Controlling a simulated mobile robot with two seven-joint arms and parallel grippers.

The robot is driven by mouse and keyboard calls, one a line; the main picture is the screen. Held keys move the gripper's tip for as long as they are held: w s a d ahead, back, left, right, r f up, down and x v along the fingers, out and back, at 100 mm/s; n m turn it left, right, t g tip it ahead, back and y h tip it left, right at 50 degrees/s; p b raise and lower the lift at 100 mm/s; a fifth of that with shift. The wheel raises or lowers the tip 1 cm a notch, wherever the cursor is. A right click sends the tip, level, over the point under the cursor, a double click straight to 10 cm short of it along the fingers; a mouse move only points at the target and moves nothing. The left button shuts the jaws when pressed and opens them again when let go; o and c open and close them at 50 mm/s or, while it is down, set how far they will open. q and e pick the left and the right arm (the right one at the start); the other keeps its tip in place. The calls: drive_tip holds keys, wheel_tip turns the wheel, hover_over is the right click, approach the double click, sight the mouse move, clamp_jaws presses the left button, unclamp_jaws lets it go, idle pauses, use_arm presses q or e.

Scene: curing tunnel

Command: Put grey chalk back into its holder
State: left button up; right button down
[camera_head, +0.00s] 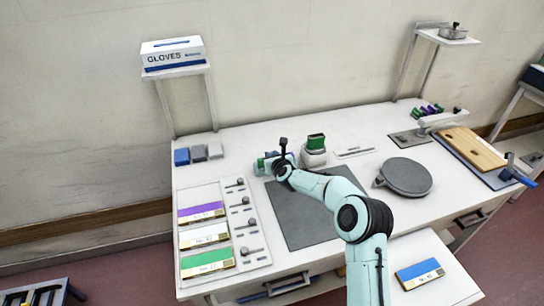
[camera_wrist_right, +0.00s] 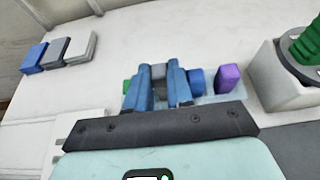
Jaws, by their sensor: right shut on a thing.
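My right gripper (camera_wrist_right: 160,88) is shut on a grey chalk (camera_wrist_right: 158,72), which shows between its blue fingers in the right wrist view. The fingers hide most of the chalk. A pale holder (camera_wrist_right: 212,98) lies just behind the fingers, with a green chalk (camera_wrist_right: 127,86) to their left and a blue chalk (camera_wrist_right: 196,80) and a purple chalk (camera_wrist_right: 228,77) to their right. The grey chalk is in line with these; I cannot tell whether it touches the holder. In the head view my right gripper (camera_head: 277,160) is at the holder (camera_head: 260,166), partly covering it. My left gripper is not in view.
A white pot with a green top (camera_head: 316,146) stands close right of the holder. Blue, grey and white blocks (camera_head: 198,153) lie to the left. A dark mat (camera_head: 297,212) is in front, and a round grey plate (camera_head: 407,177) is farther right.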

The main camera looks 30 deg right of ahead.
drive_tip(key=c, duration=0.9)
unclamp_jaws()
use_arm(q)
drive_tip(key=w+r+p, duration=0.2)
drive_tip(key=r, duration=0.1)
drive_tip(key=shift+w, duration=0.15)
use_arm(e)
wheel_tip(320, 180, up, 7)
drive_tip(key=shift+f, duration=0.1)
idle(0.5)
